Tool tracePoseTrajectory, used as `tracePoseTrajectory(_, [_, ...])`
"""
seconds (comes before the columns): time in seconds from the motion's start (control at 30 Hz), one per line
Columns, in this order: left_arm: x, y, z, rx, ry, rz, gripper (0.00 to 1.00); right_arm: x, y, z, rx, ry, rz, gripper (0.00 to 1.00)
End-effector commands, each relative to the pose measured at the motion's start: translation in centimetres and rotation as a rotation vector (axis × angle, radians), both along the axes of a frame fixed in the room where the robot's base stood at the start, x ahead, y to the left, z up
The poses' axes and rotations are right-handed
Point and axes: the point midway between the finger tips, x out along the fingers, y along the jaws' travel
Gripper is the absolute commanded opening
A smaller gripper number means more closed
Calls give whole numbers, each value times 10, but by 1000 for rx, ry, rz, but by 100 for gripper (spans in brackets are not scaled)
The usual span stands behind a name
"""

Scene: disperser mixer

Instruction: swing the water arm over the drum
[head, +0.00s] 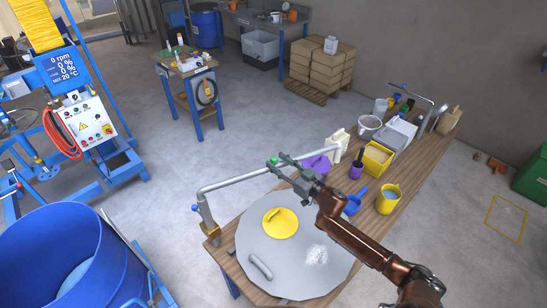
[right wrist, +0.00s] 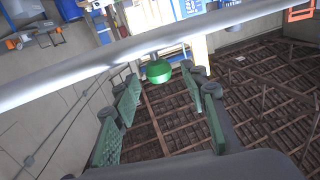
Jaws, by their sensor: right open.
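The water arm (head: 240,181) is a grey pipe on a post at the table's left corner, reaching right above the table, away from the drum. A blue lever (head: 195,207) sits on its post. A green knob (head: 274,160) is on the pipe. In the right wrist view, the pipe (right wrist: 100,66) crosses the picture and the green knob (right wrist: 158,71) shows between the fingertips, not visibly gripped. My right gripper (head: 284,166) is open at the pipe. The open blue drum (head: 45,250) stands at lower left, beside the table. My left gripper is not in view.
The wooden table (head: 233,264) carries a round grey lid (head: 300,262) with a yellow disc (head: 280,223). Behind my right arm stand a purple bowl (head: 317,163), a yellow bucket (head: 387,198) and a yellow bin (head: 377,158). Floor behind the pipe is clear.

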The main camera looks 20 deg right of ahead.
Motion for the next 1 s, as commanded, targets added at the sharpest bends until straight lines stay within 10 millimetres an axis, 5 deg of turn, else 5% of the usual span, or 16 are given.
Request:
tracePoseTrajectory(0.2, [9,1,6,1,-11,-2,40,22,7,0,2,1,-3,40])
tracePoseTrajectory(0.57, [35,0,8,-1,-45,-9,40,26,7,-1,0,2,-4,39])
tracePoseTrajectory(1.0, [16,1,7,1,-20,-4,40,25,7,-1,0,2,-6,9])
